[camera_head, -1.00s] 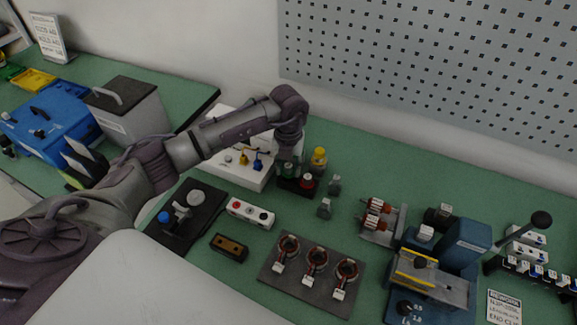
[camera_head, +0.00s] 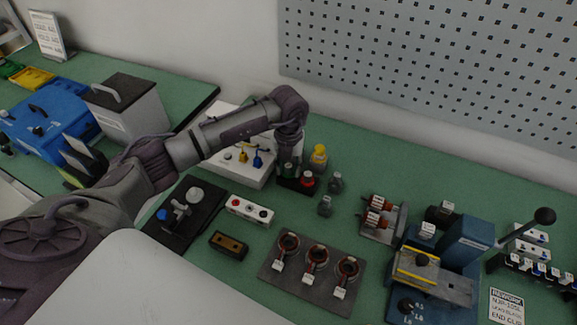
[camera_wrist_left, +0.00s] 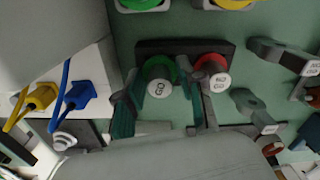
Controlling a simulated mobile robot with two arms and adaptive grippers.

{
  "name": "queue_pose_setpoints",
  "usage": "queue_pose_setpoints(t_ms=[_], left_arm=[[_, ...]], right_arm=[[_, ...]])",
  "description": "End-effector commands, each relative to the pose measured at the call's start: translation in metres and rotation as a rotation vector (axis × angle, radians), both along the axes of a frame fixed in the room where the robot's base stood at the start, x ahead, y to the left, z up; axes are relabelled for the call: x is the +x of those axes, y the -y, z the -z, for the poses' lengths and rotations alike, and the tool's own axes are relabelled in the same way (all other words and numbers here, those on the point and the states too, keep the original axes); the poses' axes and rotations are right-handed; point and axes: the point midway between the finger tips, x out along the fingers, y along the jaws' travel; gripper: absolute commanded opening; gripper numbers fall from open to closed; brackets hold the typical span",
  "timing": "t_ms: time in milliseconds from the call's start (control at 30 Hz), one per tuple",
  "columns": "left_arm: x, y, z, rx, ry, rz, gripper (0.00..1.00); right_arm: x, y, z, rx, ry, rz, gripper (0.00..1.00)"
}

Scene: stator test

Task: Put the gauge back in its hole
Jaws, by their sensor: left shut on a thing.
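The green gauge (camera_wrist_left: 160,78), with a white marked end cap, is between the fingers of my left gripper (camera_wrist_left: 165,112), which is shut on it. In the head view the gripper (camera_head: 290,158) points down, with the green gauge (camera_head: 289,171) below it at the dark block (camera_head: 290,187). The block also shows in the left wrist view (camera_wrist_left: 150,47). The red gauge (camera_wrist_left: 212,72) stands in the block beside the green one; it also shows in the head view (camera_head: 307,179). The hole under the green gauge is hidden, so I cannot tell how deep it sits.
A white box with yellow and blue leads (camera_head: 240,175) stands left of the block. A yellow-topped item (camera_head: 318,157) is behind it, and small grey pieces (camera_head: 325,206) stand to the right. A plate with copper rings (camera_head: 300,285) lies in front.

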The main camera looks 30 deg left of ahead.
Motion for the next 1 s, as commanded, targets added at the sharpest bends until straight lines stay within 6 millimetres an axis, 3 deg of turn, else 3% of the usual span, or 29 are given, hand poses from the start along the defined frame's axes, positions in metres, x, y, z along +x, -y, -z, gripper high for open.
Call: queue_pose_setpoints(t_ms=[333,367,533,867,1000], left_arm=[[0.0,0.0,0.004,0.0,0.001,0.0,0.0],[0.0,0.0,0.004,0.0,0.001,0.0,0.41],[0.0,0.0,0.004,-0.001,0.0,0.0,0.68],[0.0,0.001,0.004,-0.002,0.001,0.001,0.68],[0.001,0.001,-0.006,-0.002,0.003,0.001,0.68]], right_arm=[[0.0,0.0,0.004,0.0,0.0,0.0,0.4],[0.0,0.0,0.004,0.0,0.0,0.0,0.4],[0.0,0.0,0.004,0.0,0.0,0.0,0.4],[0.0,0.0,0.004,0.0,0.0,0.0,0.4],[0.0,0.0,0.004,0.0,0.001,0.001,0.4]])
